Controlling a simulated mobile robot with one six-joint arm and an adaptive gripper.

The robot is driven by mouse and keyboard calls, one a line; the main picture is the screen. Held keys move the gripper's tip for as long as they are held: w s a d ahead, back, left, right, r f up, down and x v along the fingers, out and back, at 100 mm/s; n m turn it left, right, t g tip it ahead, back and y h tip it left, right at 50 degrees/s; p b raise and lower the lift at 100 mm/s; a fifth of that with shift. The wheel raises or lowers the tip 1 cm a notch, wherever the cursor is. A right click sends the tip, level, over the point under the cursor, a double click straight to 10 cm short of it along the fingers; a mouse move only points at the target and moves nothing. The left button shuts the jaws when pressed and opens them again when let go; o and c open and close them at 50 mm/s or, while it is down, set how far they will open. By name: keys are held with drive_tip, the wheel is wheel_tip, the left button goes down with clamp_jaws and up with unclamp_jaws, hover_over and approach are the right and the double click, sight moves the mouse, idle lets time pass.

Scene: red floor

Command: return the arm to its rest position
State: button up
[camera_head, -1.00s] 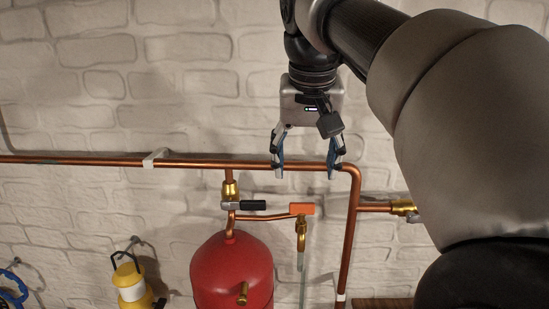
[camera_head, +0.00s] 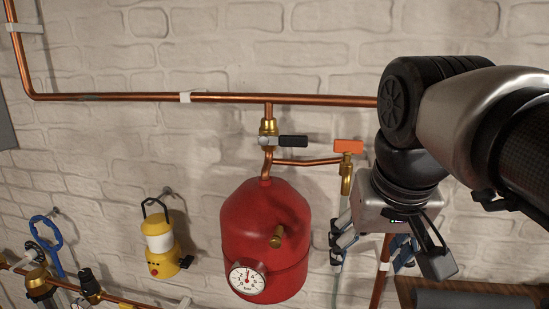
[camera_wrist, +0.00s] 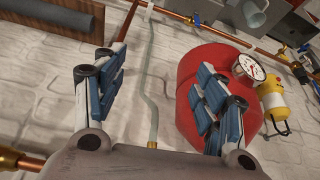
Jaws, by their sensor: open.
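My gripper (camera_head: 374,245) hangs at the right of the head view, to the right of the red tank, with its fingers pointing down. Its jaws are apart and nothing is between them. In the wrist view my gripper (camera_wrist: 160,90) also shows open, with blue-padded fingers on both sides. A thin hose (camera_wrist: 149,90) runs behind the gap between them against the wall. My arm reaches in from the right edge of the head view and hides part of the wall and pipes.
A red tank (camera_head: 265,225) with a gauge (camera_head: 247,280) is left of my gripper. A copper pipe (camera_head: 220,97) runs above, with a black-handled valve (camera_head: 292,141) and an orange-handled valve (camera_head: 348,146). A yellow lantern (camera_head: 160,240) hangs left. A shelf (camera_head: 480,286) is lower right.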

drive_tip(key=s+f+b, duration=0.4)
drive_tip(key=f, duration=0.6)
drive_tip(key=s+f+b, duration=0.4)
drive_tip(key=f, duration=0.7)
drive_tip(key=s+f+n+b, duration=0.1)
drive_tip(key=s+f+b, duration=0.3)
drive_tip(key=f, duration=0.6)
drive_tip(key=shift+s+f+b, duration=0.2)
drive_tip(key=shift+s+b, duration=0.2)
drive_tip(key=shift+s, duration=0.05)
drive_tip(key=shift+d, duration=0.1)
drive_tip(key=shift+c, duration=0.2)
